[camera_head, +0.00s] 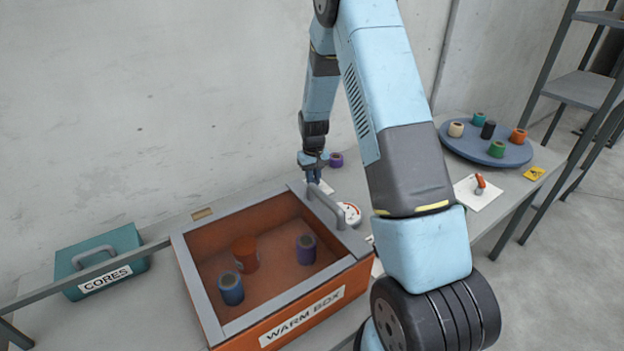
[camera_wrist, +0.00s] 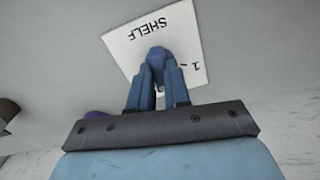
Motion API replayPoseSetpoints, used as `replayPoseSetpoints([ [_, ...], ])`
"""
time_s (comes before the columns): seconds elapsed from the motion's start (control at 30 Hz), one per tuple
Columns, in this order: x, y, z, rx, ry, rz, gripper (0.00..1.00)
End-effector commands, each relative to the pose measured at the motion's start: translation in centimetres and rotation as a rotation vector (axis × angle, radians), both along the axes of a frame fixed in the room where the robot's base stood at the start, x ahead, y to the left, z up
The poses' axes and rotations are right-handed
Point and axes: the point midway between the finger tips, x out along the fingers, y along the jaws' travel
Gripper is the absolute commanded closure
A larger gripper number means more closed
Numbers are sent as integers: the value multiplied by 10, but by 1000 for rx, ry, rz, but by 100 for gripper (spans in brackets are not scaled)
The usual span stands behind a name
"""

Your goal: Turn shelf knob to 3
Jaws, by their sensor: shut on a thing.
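The shelf dial plate (camera_wrist: 118,45) is a white card reading SHELF, upside down in the wrist view, with a 1 and a short tick near its right edge. Part of the plate (camera_head: 326,187) also shows in the head view, behind the warm box. My gripper (camera_wrist: 158,88) is over the plate, its two blue fingers closed around the blue shelf knob (camera_wrist: 157,55). In the head view my gripper (camera_head: 314,178) points down at the plate. The knob's pointer and the other numbers are hidden, so I cannot tell its setting.
The open orange warm box (camera_head: 305,318) holds blue, orange and purple cores; its handle (camera_head: 325,205) is near my gripper. A purple core (camera_head: 336,159) and round white dial (camera_head: 350,213) are close by. A blue turntable (camera_head: 463,148) and red lever (camera_head: 480,184) stand right.

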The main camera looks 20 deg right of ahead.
Motion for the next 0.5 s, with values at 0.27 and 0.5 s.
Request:
replayPoseSetpoints([
  [0.27,-4,-1,-2,-3,11,-264,100],
  [0.5,-4,0,-3,-4,10,-487,100],
])
